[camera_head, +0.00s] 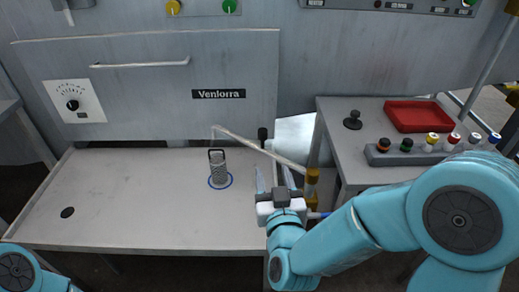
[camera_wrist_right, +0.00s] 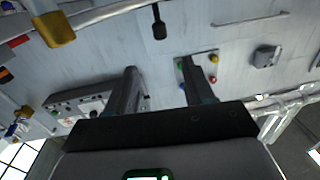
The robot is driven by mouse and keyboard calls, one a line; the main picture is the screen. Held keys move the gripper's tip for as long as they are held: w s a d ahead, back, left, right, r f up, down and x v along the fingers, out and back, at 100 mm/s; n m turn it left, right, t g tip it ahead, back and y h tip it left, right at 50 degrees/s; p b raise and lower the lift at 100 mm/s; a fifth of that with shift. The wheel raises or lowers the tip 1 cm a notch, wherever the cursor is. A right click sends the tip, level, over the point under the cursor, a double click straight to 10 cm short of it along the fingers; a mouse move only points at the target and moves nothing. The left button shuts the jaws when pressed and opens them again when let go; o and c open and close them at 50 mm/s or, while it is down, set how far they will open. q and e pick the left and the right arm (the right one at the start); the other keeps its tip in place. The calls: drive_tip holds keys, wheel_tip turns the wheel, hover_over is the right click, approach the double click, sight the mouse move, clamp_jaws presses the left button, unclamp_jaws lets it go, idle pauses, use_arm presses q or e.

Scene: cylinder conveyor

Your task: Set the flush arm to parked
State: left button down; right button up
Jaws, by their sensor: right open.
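The flush arm (camera_head: 240,138) is a thin pale pipe on a brass-yellow pivot fitting (camera_head: 312,180) at the table's right side. It reaches left and back, its bent tip near the upright perforated metal cylinder (camera_head: 218,170), which stands on a blue ring. A black knob (camera_head: 262,134) stands at the pipe. My right gripper (camera_head: 274,172) is open and empty, just left of the pivot and in front of the pipe. In the right wrist view, the open fingers (camera_wrist_right: 158,78) show below the black knob (camera_wrist_right: 158,24), apart from it; the yellow fitting (camera_wrist_right: 54,30) is upper left. My left gripper is out of view.
A grey cabinet marked "Venlorra" (camera_head: 218,94) with a long handle (camera_head: 140,64) and dial (camera_head: 72,104) stands behind the table. The right side table holds a red tray (camera_head: 418,116), a black knob (camera_head: 352,120) and several capped vials (camera_head: 432,140). The table's left half is mostly clear.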

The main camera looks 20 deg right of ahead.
sight(263, 137)
drive_tip(key=w+d, duration=0.1)
drive_tip(key=w, duration=0.4)
drive_tip(key=w+d+p, duration=0.1)
drive_tip(key=w, duration=1)
drive_tip(key=shift+w+d+f+p, duration=0.1)
drive_tip(key=shift+d+f+p, duration=0.05)
drive_tip(key=shift+d+p, duration=0.25)
clamp_jaws()
